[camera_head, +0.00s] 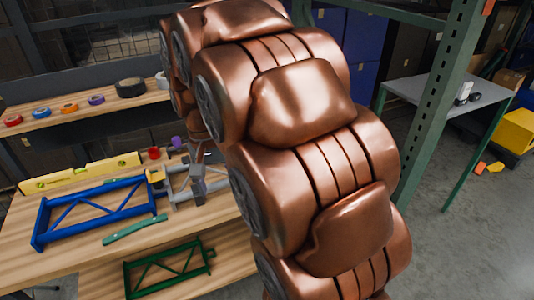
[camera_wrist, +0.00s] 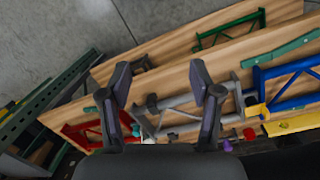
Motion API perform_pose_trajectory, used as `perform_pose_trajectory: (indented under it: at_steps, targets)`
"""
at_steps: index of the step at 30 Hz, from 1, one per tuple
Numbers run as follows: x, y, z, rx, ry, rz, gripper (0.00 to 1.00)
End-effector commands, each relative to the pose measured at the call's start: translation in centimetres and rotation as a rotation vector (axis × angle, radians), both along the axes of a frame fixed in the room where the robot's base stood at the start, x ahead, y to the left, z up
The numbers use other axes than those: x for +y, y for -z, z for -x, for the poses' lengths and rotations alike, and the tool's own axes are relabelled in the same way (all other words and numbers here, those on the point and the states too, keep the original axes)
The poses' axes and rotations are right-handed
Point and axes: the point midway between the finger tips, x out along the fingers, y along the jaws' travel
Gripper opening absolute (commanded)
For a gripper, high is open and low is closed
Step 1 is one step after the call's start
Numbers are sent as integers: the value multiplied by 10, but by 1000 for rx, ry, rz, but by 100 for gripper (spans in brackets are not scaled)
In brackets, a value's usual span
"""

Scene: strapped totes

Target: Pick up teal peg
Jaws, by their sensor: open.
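A long, thin teal bar (camera_head: 135,229) lies flat on the wooden bench, in front of a blue frame, in the head view. It also shows at the upper right in the wrist view (camera_wrist: 290,45). I cannot make out a separate teal peg for certain among the small pieces. My gripper (camera_wrist: 162,90) is open, with two dark fingers spread apart and nothing visible held between them. It is over the bench around a grey frame (camera_wrist: 180,102) in the picture, left of the teal bar. In the head view my copper arm hides much of the centre.
A blue frame (camera_head: 95,210), a yellow level (camera_head: 80,174) and a small red cylinder (camera_head: 154,153) are on the bench (camera_head: 70,255). A green frame (camera_head: 170,268) lies on the lower shelf. A red frame (camera_wrist: 82,134) shows in the wrist view. A green post (camera_head: 432,110) stands at the right.

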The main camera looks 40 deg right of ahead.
Motion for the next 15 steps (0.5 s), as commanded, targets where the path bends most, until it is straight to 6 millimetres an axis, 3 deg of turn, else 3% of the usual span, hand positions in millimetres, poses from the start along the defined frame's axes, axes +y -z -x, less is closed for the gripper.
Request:
perform_pose_trajectory:
  at_steps: [6,15]
  targets:
    - [-50,-2,-56,-11,230,33,64]
    - [-123,6,-119,-34,527,69,64]
